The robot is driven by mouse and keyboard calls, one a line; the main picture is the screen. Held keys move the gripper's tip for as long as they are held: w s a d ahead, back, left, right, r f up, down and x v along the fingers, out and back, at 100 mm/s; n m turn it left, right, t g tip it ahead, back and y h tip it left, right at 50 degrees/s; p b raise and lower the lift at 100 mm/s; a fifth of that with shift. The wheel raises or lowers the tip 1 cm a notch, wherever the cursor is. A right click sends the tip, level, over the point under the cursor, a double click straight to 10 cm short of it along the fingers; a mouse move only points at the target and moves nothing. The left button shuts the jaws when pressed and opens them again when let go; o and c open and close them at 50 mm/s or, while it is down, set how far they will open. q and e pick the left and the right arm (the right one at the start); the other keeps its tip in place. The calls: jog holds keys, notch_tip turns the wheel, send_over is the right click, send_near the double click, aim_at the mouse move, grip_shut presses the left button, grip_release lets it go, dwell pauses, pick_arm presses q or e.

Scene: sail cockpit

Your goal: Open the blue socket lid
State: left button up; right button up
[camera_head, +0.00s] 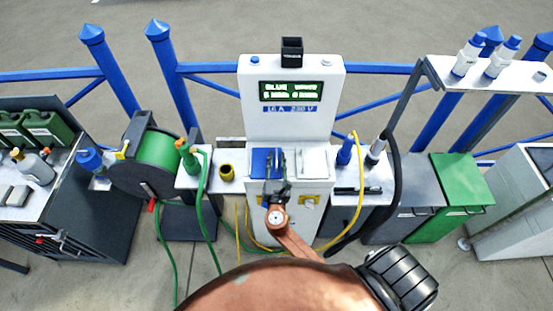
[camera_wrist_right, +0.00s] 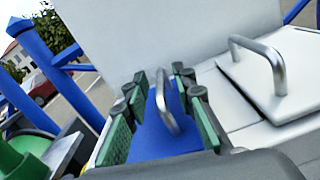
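The blue socket lid (camera_head: 259,161) lies on the top of the white power pedestal (camera_head: 291,108), to the left of a white lid. It looks closed. In the right wrist view the blue lid (camera_wrist_right: 152,138) carries a metal loop handle (camera_wrist_right: 166,108). My right gripper (camera_head: 276,163) is over the blue lid. In the right wrist view its green-padded fingers (camera_wrist_right: 163,115) are spread, one on each side of the handle, with visible gaps to it. The gripper covers part of the lid in the head view. My left gripper is not in view.
The white lid (camera_head: 314,162) with its own handle sits close on the right. A green hose reel (camera_head: 153,155) and green nozzle (camera_head: 187,156) stand left. A yellow cable (camera_head: 357,160) and black hose (camera_head: 394,180) hang right.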

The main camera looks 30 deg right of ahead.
grip_shut()
dwell(0.7)
